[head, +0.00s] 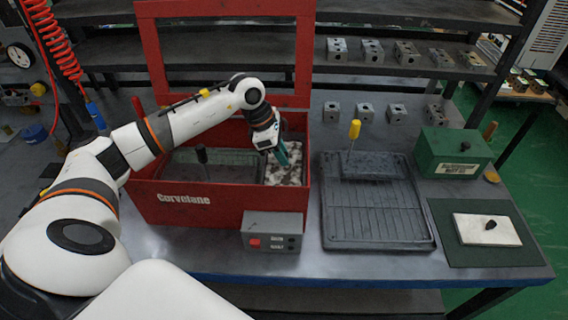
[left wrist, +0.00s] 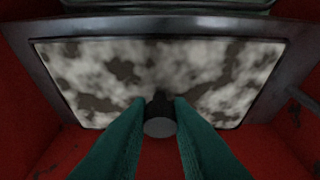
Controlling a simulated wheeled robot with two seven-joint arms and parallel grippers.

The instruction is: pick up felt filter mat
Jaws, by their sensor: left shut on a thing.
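A mottled grey-and-white felt filter mat (head: 284,172) lies in the right compartment of the red Corvelane box (head: 213,208). In the left wrist view the mat (left wrist: 90,72) sits inside a dark metal frame, with a dark round knob (left wrist: 160,122) at its near middle. My left gripper (head: 283,158) reaches down into that compartment. Its green fingers (left wrist: 160,110) are shut on the knob, one on each side. Whether the mat is raised I cannot tell. My right gripper is not in view.
A white pad with a black knob (head: 486,230) lies on a dark green mat (head: 455,250). A green box (head: 452,153) stands behind. A grey control box (head: 272,232) fronts the red box.

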